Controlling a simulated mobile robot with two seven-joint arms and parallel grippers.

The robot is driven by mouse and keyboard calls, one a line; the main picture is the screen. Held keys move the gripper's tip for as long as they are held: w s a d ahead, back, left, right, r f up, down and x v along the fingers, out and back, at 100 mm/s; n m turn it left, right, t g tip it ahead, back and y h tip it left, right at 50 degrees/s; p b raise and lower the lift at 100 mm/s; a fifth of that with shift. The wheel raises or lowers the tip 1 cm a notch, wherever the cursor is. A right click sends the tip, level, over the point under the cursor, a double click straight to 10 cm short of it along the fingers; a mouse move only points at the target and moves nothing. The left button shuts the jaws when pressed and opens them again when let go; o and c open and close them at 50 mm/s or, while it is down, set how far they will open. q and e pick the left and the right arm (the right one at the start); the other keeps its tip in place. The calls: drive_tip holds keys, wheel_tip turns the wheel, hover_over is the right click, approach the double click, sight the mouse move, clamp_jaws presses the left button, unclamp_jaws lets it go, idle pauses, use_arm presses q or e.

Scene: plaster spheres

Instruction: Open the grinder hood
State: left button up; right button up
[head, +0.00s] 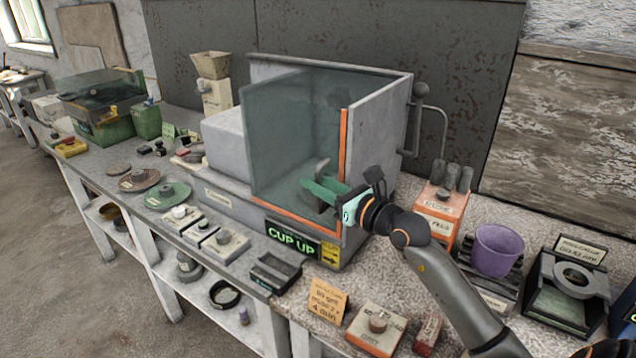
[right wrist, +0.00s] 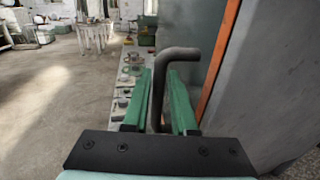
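The grinder (head: 375,130) is a grey box on the bench with a tinted clear hood (head: 283,125) on its front. An orange strip edges the opening. I cannot tell whether the hood stands slightly ajar. A dark bent handle (head: 322,168) sits on the hood; in the right wrist view the handle (right wrist: 159,90) runs between my green fingers. My right gripper (head: 318,190) reaches the handle from the right, and its fingers (right wrist: 160,100) straddle it with small gaps showing. My left gripper is not in view.
A lit "CUP UP" sign (head: 292,240) is on the grinder's lower front. Discs and small blocks crowd the bench to the left. An orange-white box (head: 438,212), a purple cup (head: 497,248) and a black stand (head: 567,290) are on the right. Floor is free at left.

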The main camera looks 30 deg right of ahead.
clamp_jaws()
idle(1.2)
